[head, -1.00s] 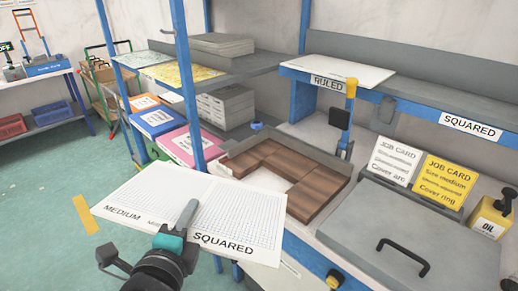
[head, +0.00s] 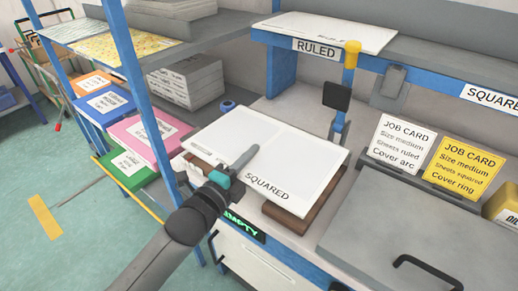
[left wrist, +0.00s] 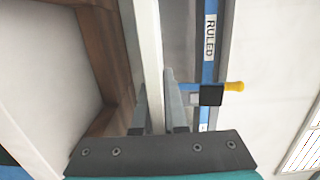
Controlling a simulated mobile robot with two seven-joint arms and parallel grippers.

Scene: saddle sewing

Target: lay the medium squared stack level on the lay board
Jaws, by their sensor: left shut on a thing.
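The medium squared stack (head: 268,150) is a white, gridded sheet stack marked SQUARED. My left gripper (head: 238,168) is shut on its front edge, one finger lying over the top. The stack lies roughly flat over the brown wooden lay board (head: 303,219) and hides most of it. Wood shows below its front right and left edges; I cannot tell whether they touch. In the left wrist view, the stack (left wrist: 148,55) is edge-on between the fingers (left wrist: 160,110), with the wood frame (left wrist: 98,45) beside it. My right gripper is not in view.
A grey lidded surface with a black handle (head: 415,270) is at the right. Two job cards (head: 402,143) stand behind it. A blue post with a yellow top (head: 352,50) rises behind the board. Coloured boxes (head: 145,138) sit on the left shelf.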

